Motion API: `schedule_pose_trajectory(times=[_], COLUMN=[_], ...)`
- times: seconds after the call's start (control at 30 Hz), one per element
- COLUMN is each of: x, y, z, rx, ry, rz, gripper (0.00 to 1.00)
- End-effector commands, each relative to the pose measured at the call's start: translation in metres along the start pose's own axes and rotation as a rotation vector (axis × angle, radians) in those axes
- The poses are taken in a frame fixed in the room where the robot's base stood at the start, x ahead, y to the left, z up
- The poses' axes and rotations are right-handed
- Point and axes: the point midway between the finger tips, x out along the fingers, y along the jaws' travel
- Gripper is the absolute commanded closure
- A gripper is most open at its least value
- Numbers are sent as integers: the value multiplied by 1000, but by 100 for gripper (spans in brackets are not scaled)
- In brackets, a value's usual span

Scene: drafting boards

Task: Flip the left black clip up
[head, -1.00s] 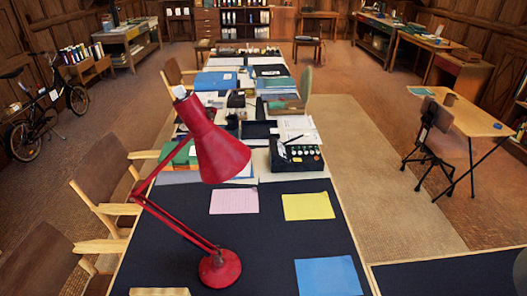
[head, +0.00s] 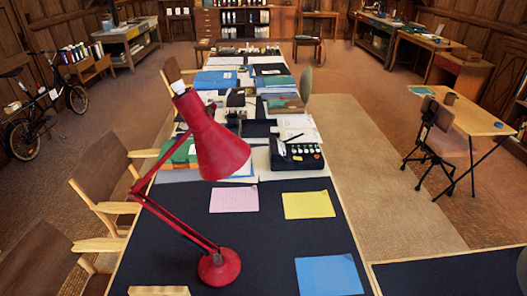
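I cannot make out a black clip in the head view. A dark drafting board (head: 270,225) fills the near table, with a pink sheet (head: 234,199), a yellow sheet (head: 308,205) and a blue sheet (head: 329,275) lying on it. A second dark board (head: 450,275) shows at the lower right, cut off by the frame. My gripper is not in view. A small grey rounded shape is cut off at the right edge, and I cannot tell what it is.
A red desk lamp (head: 219,267) stands on the near board, its shade hanging over the left side. A black box (head: 297,157) and stacked papers lie behind. Wooden chairs (head: 110,190) line the left side. Bare floor matting (head: 385,200) lies right of the table.

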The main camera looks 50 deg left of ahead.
Motion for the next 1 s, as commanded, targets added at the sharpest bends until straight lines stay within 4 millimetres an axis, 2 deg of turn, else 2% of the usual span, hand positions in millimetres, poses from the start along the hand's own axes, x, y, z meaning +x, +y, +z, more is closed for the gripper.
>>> schedule_pose_trajectory(times=[0.47,1.0], x=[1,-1], y=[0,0], z=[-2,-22], rx=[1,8], ry=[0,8], rz=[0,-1], gripper=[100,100])
